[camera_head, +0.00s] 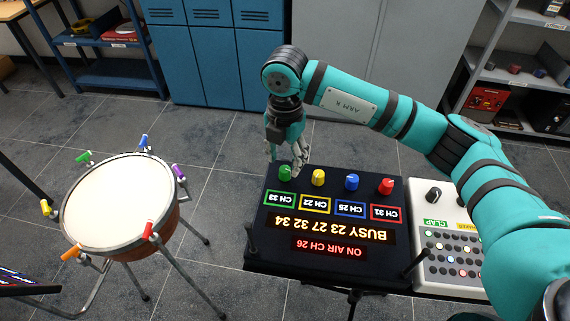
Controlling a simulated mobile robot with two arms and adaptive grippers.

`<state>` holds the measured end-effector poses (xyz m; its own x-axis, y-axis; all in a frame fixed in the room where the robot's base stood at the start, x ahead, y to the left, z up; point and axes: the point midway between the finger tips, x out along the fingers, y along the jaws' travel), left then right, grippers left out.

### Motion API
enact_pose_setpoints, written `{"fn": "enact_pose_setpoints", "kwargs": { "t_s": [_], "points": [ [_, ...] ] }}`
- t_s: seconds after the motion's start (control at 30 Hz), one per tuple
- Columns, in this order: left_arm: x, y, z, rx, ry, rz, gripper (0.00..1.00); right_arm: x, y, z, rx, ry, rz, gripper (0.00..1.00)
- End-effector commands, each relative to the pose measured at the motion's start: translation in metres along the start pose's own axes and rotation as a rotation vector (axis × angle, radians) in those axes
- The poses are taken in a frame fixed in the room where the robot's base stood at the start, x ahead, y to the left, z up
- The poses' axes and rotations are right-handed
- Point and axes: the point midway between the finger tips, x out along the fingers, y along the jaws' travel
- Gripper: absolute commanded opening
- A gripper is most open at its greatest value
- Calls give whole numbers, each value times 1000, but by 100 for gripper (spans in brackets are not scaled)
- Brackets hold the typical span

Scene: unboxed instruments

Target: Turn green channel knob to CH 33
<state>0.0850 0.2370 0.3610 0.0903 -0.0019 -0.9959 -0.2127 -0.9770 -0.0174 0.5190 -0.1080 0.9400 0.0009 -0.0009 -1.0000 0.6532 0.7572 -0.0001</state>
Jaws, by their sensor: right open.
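The green channel knob (284,173) stands at the left end of a row of knobs on a black panel (258,232). Its green-framed display (279,199) appears upside down and seems to read CH 33. My right gripper (284,158) is open, pointing down just over and behind the green knob, with fingertips close to it. I cannot tell whether they touch it. The yellow knob (318,177), blue knob (351,182) and red knob (386,186) have displays seeming to read CH 22, CH 25 and CH 31. My left gripper is out of view.
Lower displays seem to read BUSY 23 27 32 34 (329,228) and ON AIR CH 26 (328,246). A white button box (424,267) stands right of the panel, partly behind my right arm. A drum (120,205) with coloured pegs stands left, with open floor between.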

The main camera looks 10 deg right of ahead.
Motion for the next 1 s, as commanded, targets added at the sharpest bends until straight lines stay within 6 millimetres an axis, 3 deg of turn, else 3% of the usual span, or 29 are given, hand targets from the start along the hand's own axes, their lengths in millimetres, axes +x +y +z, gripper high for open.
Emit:
{"fn": "enact_pose_setpoints", "kwargs": {
  "t_s": [0.2, 0.4, 1.0],
  "points": [
    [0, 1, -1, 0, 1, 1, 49, -49, 1, 0, -1, -3, 5, 49],
    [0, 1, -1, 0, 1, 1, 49, -78, 0, 0, 1, -1, 3, 49],
    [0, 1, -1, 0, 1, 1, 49, -86, 0, 0, 0, 0, 2, 49]
  ]
}}
